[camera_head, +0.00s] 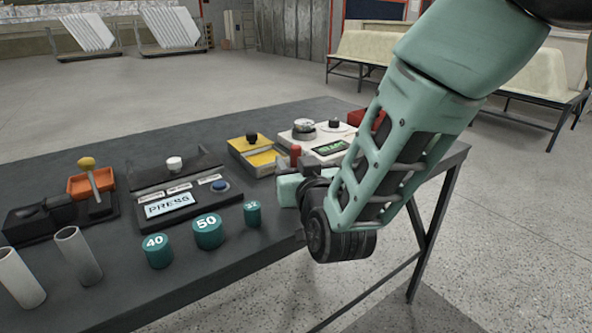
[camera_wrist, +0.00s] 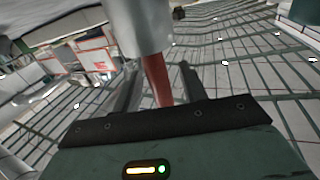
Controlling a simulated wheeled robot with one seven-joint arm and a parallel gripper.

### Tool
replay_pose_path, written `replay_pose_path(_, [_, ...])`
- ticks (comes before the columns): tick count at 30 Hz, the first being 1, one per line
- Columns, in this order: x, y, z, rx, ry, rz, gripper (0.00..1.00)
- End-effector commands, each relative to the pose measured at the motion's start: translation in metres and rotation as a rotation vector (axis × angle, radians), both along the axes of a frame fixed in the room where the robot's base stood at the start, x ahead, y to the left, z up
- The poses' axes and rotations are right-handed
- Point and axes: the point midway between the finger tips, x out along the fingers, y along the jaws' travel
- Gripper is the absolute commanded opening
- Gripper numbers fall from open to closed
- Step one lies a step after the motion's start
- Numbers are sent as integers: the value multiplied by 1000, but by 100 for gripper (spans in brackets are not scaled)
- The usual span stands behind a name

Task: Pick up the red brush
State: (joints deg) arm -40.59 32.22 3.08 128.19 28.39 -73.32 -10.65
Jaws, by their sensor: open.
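A red upright piece (camera_head: 295,154), likely the red brush, shows just beyond my gripper on the table in the head view. In the wrist view a red tapered shaft (camera_wrist: 157,80) runs down from a pale grey cylinder (camera_wrist: 138,25); I take it for the brush. My gripper (camera_wrist: 160,88) is open, with one dark finger on each side of the red shaft. I cannot tell whether either finger touches it. In the head view my gripper (camera_head: 308,164) is partly hidden by my wrist, and its fingertips are hard to make out.
The dark table (camera_head: 262,268) also holds a yellow box (camera_head: 259,158), a white device (camera_head: 322,143) with a green display, a PRESS panel (camera_head: 170,203), teal numbered weights (camera_head: 208,231), grey tubes (camera_head: 77,255) and an orange holder (camera_head: 90,186). Pale benches (camera_head: 380,50) stand behind.

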Motion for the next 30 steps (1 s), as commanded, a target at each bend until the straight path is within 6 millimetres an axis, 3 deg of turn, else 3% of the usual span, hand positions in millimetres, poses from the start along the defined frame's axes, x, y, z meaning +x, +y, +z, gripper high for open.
replay_pose_path(3, [0, 0, 0, 0, 0, 0, 42])
replay_pose_path(8, [0, 0, 0, 0, 0, 0, 0])
replay_pose_path(19, [0, 0, 8, 2, -3, 0, 0])
replay_pose_path(30, [0, -1, 76, 3, -4, -1, 0])
